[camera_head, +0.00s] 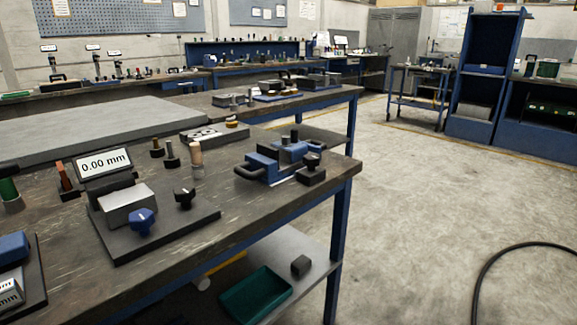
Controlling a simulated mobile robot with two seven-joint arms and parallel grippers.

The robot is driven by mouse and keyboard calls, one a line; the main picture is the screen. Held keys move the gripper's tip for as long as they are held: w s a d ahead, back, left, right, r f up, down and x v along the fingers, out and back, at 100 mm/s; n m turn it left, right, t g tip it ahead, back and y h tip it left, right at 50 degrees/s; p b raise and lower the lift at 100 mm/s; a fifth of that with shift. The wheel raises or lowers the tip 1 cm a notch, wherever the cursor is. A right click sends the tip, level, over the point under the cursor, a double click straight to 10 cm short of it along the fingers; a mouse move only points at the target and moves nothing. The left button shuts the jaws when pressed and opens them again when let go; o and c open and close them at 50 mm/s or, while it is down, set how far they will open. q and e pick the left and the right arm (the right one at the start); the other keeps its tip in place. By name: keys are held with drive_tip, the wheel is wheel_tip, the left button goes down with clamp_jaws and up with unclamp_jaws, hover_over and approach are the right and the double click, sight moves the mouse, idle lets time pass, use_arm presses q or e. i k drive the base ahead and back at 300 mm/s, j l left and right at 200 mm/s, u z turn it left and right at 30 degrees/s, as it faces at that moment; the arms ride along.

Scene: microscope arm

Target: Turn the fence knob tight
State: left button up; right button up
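On the near workbench, a dark baseplate (205,228) carries a display reading "0.00 mm" (104,163) and a light metal block (127,205). A blue knob (142,221) with a pale mark on its face is at the front of the block. A black knob (185,198), also with a pale mark, stands to its right on the plate. I cannot tell from this view which of them is the fence knob, or how tight either is. Neither of my grippers shows in the head view.
A blue vise-like fixture (277,160) with black handles sits near the bench's right corner. Several small upright tools stand behind the baseplate. A blue and grey device (14,265) is at the lower left. A green tray (256,294) lies on the lower shelf. Open floor lies right.

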sight(311, 160)
drive_tip(key=i+l, duration=0.15)
drive_tip(key=l, duration=0.15)
drive_tip(key=i+l+u, duration=0.1)
drive_tip(key=l, duration=0.25)
drive_tip(key=i+l+u, duration=0.1)
drive_tip(key=l, duration=0.25)
drive_tip(key=i+l, duration=0.2)
drive_tip(key=l, duration=0.15)
drive_tip(key=i+l+u, duration=0.1)
drive_tip(key=l, duration=0.25)
drive_tip(key=i+l, duration=0.15)
drive_tip(key=l, duration=0.2)
drive_tip(key=u, duration=0.05)
